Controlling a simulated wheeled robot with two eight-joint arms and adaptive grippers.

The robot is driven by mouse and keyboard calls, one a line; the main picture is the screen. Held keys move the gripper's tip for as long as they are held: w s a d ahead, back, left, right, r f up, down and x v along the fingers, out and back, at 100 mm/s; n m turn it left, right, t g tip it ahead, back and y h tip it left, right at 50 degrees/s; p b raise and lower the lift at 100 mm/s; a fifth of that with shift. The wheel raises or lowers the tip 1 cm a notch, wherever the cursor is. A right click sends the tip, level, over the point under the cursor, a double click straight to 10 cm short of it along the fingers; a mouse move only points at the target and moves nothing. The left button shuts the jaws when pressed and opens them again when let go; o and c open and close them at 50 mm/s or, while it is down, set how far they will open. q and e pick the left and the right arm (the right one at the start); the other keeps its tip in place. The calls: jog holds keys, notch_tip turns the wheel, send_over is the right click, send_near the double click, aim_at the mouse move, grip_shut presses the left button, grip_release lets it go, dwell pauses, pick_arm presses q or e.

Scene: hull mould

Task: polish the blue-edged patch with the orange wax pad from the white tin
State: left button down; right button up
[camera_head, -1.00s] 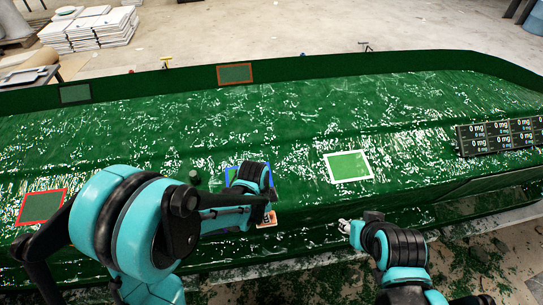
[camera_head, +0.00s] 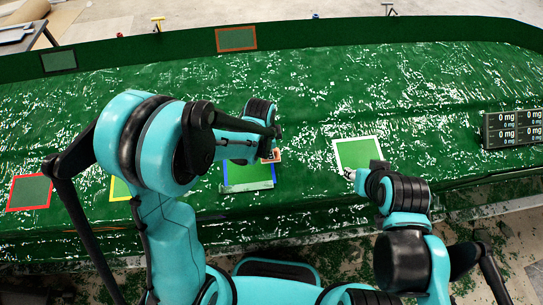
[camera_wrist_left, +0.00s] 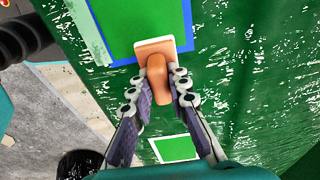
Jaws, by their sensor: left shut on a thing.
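The blue-edged patch (camera_head: 248,175) lies on the green hull surface, its upper left hidden by my left arm. It is bright green inside, with a duller strip along its near edge. In the left wrist view the patch (camera_wrist_left: 125,25) is at the top. My left gripper (camera_wrist_left: 161,88) is shut on the orange handle of the wax pad (camera_wrist_left: 148,49), which overlaps the patch's border. In the head view the pad (camera_head: 271,156) is at the patch's right side; contact cannot be told. My right gripper (camera_head: 347,173) is beside the white-edged patch, its jaws unclear. I cannot make out the white tin.
A white-edged patch (camera_head: 359,153) lies to the right, a red-edged one (camera_head: 30,192) far left, and a yellow-edged one (camera_head: 120,188) partly behind my left arm. A display panel (camera_head: 513,129) stands at the right. The hull's raised far wall (camera_head: 330,33) runs along the back.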

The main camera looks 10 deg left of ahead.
pick_arm(q)
jog(key=s+a, duration=0.1)
jog(key=a, duration=0.4)
jog(key=s+a+p, duration=0.1)
jog(key=a, duration=0.4)
jog(key=s+a+p, duration=0.1)
jog(key=a, duration=0.5)
jog(key=shift+r, duration=0.15)
jog(key=s, duration=0.1)
jog(key=s+d+b, duration=0.1)
jog(key=s, duration=0.1)
jog(key=s+f, duration=0.1)
jog(key=s, duration=0.1)
jog(key=shift+d, duration=0.35)
jog(key=shift+f+b, duration=0.65)
jog(key=shift+b, duration=0.25)
jog(key=shift+w+a+f+b, duration=0.15)
jog(key=shift+w+f+b, duration=0.1)
jog(key=shift+f+b, duration=0.35)
jog(key=shift+r, duration=0.1)
jog(key=shift+f+b, duration=0.65)
jog(key=shift+f, duration=0.1)
